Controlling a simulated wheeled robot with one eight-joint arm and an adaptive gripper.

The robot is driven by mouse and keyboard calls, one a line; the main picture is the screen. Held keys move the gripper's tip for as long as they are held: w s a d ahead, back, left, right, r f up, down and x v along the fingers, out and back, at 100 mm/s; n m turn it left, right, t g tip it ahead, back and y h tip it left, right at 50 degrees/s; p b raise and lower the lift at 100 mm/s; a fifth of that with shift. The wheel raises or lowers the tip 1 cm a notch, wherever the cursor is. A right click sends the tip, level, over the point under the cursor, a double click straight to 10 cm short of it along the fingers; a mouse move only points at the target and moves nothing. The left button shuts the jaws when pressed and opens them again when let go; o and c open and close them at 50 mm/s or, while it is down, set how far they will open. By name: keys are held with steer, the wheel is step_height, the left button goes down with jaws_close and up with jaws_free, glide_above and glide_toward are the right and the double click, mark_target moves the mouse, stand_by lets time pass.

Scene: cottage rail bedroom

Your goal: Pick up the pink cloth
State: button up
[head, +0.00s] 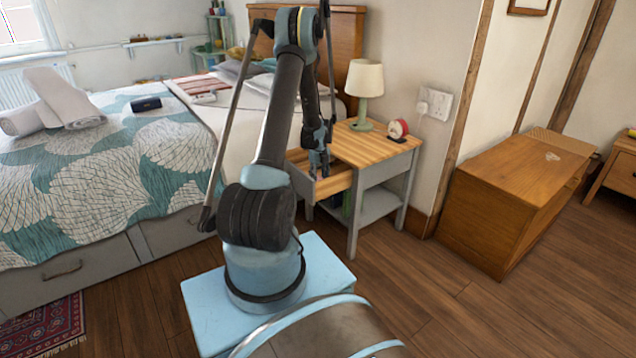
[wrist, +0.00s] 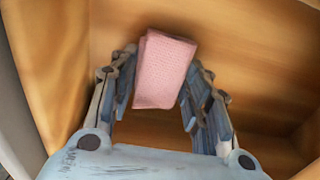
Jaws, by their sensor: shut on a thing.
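The pink cloth (wrist: 164,70) is a folded, textured piece between the fingers in the wrist view. My gripper (head: 319,168) reaches down into the open drawer (head: 334,184) of the nightstand in the head view. Its fingers are shut on the cloth, one on each side. The drawer's wooden inside (wrist: 255,70) surrounds the cloth and fingers in the wrist view. I cannot tell whether the cloth touches the drawer floor. The cloth is hidden in the head view.
The bed (head: 100,180) stands to the left. A wooden chest (head: 515,195) stands at the right, with open floor (head: 440,290) in front.

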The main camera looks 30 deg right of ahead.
mark_target(319, 178)
step_height(319, 178, up, 10)
stand_by(0.6)
